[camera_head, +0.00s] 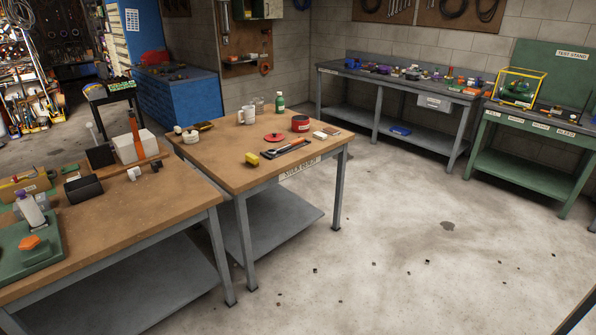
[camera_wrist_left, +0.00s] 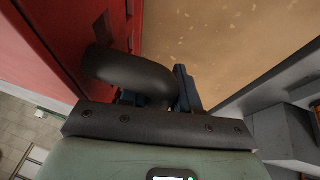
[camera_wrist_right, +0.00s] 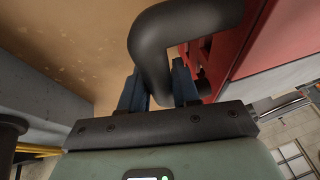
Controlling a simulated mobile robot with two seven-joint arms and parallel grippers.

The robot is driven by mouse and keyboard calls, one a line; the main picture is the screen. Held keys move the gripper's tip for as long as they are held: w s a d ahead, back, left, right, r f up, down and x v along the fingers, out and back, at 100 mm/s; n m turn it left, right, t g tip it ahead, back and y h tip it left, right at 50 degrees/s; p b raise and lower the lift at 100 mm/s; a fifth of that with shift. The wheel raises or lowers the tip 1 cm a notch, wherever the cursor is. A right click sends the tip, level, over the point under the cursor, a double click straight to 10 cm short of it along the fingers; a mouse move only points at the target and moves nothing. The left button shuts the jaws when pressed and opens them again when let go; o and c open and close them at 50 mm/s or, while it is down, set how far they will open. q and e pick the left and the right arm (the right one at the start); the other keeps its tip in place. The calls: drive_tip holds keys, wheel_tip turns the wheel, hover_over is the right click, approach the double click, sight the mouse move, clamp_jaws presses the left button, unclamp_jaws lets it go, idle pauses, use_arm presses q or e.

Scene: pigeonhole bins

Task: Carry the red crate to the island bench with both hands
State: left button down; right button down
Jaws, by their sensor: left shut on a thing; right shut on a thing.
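The red crate shows at the left of the left wrist view (camera_wrist_left: 50,45) and at the right of the right wrist view (camera_wrist_right: 240,45). My left gripper (camera_wrist_left: 158,95) is shut on a thick black handle (camera_wrist_left: 128,75) at the crate's side. My right gripper (camera_wrist_right: 160,88) is shut on another black handle (camera_wrist_right: 152,50) at the crate's side. The head view shows neither the crate nor my grippers. A wood-topped bench (camera_head: 225,160) with a label on its front edge stands in the middle of the head view; it may be the island bench.
That bench holds a red tin (camera_head: 300,123), a green bottle (camera_head: 280,102) and small items. Another wooden bench (camera_head: 130,215) stands at left. A grey bench (camera_head: 345,72) and a green test stand (camera_head: 530,125) line the back. The concrete floor (camera_head: 390,230) is open at right.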

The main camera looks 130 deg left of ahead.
use_arm(q)
drive_tip(key=shift+w+r, duration=0.1)
drive_tip(key=shift+r, duration=0.05)
use_arm(e)
drive_tip(key=shift+w+r, duration=0.1)
drive_tip(key=shift+r, duration=0.05)
